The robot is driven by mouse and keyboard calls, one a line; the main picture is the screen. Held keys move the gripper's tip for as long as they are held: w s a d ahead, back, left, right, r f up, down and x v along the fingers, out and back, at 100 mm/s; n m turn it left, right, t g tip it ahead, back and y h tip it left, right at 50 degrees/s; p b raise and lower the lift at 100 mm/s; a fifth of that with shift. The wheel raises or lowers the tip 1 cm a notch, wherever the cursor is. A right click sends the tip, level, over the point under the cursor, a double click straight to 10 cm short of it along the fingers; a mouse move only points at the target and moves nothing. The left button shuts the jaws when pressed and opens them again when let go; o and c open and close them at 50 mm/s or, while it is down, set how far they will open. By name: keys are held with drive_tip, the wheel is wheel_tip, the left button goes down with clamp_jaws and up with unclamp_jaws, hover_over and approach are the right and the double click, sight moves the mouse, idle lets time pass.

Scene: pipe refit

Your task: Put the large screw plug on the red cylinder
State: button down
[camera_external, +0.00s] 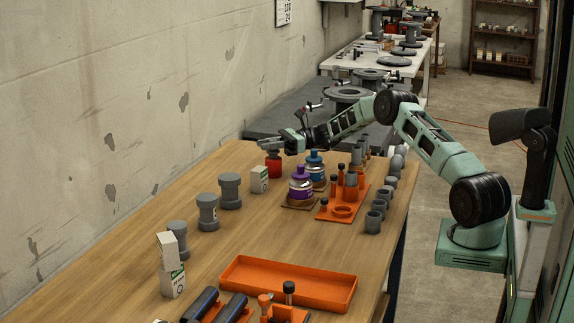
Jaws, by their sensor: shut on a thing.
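The red cylinder (273,168) stands upright on the wooden table near the far left edge, by the wall. The large screw plug (270,145), grey and wide, is directly over the top of the red cylinder. My gripper (284,141) reaches in from the right and is shut on the plug. The plug's underside seems to meet the cylinder's top or sit very close to it. At this size I cannot tell whether it is seated. The fingertips are small and partly blend with the grey plug.
Purple (301,188) and blue (315,170) bottles stand to the right, near an orange rack (343,211). Grey pipe fittings (230,191) line the left side. An orange tray (290,284) lies in front; the table's middle is clear.

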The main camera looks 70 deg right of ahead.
drive_tip(key=c, duration=1.2)
unclamp_jaws()
drive_tip(key=shift+c, duration=0.2)
drive_tip(key=shift+d+r, duration=0.1)
drive_tip(key=s+d+r, duration=0.3)
drive_tip(key=r, duration=0.4)
drive_tip(key=shift+s+p, duration=0.3)
drive_tip(key=shift+s, duration=0.05)
